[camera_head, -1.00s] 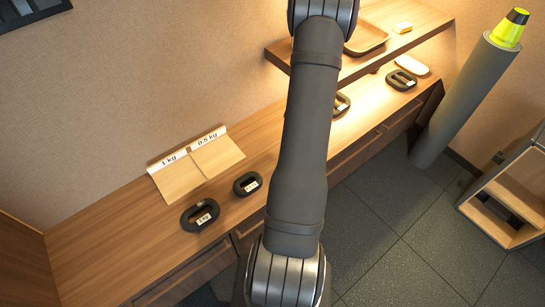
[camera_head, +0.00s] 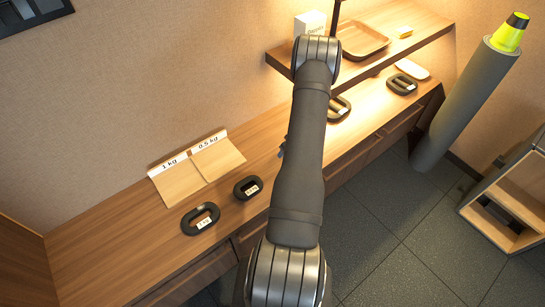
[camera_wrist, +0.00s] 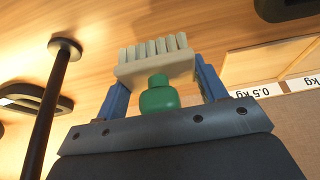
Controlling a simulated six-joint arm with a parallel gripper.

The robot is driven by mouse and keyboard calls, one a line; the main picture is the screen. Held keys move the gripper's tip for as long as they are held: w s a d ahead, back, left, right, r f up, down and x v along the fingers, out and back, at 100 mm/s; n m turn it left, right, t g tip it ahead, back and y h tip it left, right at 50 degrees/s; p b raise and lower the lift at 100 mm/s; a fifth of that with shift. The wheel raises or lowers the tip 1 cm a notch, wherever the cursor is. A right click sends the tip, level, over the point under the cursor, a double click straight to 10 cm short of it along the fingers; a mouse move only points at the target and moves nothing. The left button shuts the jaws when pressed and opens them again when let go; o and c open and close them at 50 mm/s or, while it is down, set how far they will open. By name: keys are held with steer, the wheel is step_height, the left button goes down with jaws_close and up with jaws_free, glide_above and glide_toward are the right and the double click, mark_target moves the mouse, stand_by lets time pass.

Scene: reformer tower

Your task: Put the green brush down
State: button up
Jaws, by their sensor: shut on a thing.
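The green brush (camera_wrist: 158,96) shows in the wrist view, with a green knob and a pale head carrying several pale bristles. My gripper (camera_wrist: 157,78) is shut on it, with one blue finger on each side of the head. The bristles point away from my palm, towards the wooden counter (camera_wrist: 200,22). I cannot tell whether they touch the wood. In the head view, my arm hides the brush, and only a small part of my gripper (camera_head: 282,149) shows left of the arm, over the counter (camera_head: 90,235).
Two wooden pads labelled 1 kg (camera_head: 177,182) and 0.5 kg (camera_head: 217,158) lie on the counter. Black weights (camera_head: 201,219), (camera_head: 248,187) lie in front. More weights (camera_head: 339,109), (camera_head: 402,84) lie at right. A shelf (camera_head: 440,22) holds a tray (camera_head: 365,42). A dark pole (camera_wrist: 50,115) stands near my gripper.

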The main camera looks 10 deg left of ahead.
glide_above(270, 157)
steer(key=d, duration=0.1)
steer(key=f, duration=0.3)
steer(key=s+f, duration=0.1)
steer(key=f, duration=0.1)
steer(key=shift+d+f, duration=0.1)
steer(key=shift+f, duration=1.8)
steer(key=o, duration=1.3)
steer(key=shift+f, duration=0.15)
steer(key=v, duration=1.2)
steer(key=shift+r, duration=0.2)
